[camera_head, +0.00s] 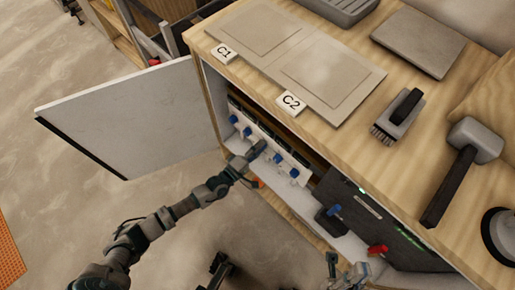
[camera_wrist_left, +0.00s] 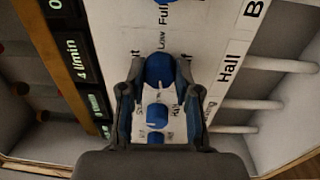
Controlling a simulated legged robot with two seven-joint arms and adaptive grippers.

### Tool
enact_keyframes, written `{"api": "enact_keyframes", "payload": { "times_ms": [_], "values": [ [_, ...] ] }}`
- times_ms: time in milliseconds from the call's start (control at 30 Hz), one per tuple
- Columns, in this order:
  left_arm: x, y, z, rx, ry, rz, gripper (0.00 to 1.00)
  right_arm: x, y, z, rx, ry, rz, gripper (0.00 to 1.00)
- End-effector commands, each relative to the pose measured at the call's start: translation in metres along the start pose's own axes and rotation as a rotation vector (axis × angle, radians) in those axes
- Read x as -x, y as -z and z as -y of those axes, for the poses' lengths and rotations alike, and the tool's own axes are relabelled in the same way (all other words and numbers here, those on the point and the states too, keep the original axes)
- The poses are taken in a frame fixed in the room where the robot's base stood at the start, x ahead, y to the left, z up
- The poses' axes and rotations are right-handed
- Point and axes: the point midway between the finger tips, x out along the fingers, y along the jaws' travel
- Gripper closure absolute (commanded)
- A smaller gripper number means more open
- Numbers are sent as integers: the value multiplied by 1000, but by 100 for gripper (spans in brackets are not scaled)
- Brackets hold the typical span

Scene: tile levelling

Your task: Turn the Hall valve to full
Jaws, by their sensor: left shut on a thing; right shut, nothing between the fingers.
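A white valve panel with a row of blue knobs is inside the open cabinet; a free knob (camera_head: 278,158) shows in the head view. My left gripper (camera_head: 257,149) reaches the middle of this row and hides the knob there. In the left wrist view its fingers (camera_wrist_left: 157,75) are shut around a blue knob (camera_wrist_left: 160,68), beside the printed word Hall (camera_wrist_left: 229,68). Low and Full are printed beyond the knob, which way it points is unclear. My right gripper (camera_head: 333,262) is shut and empty at the bottom edge of the head view.
The white cabinet door (camera_head: 130,115) stands open at the left. Tiles (camera_head: 325,75), a brush (camera_head: 400,115) and a mallet (camera_head: 462,165) lie on the worktop. Pipes (camera_wrist_left: 250,103) run beside the panel.

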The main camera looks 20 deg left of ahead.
Motion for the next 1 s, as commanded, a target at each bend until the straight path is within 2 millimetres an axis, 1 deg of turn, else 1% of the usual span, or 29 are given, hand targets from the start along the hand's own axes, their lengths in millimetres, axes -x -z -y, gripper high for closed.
{"api": "enact_keyframes", "payload": {
  "times_ms": [33,200,400,967,1000],
  "values": [
    [2,0,6,-31,14,3,100,0,1,0,0,0,1,100],
    [2,0,6,-126,15,6,100,0,5,1,-1,-2,4,100],
    [2,0,7,-193,14,9,100,0,9,2,-2,-3,1,100],
    [3,0,8,-221,15,10,100,1,9,2,-5,-3,6,100],
    [3,0,8,-221,16,10,61,1,9,2,-5,-3,5,100]
  ]
}}
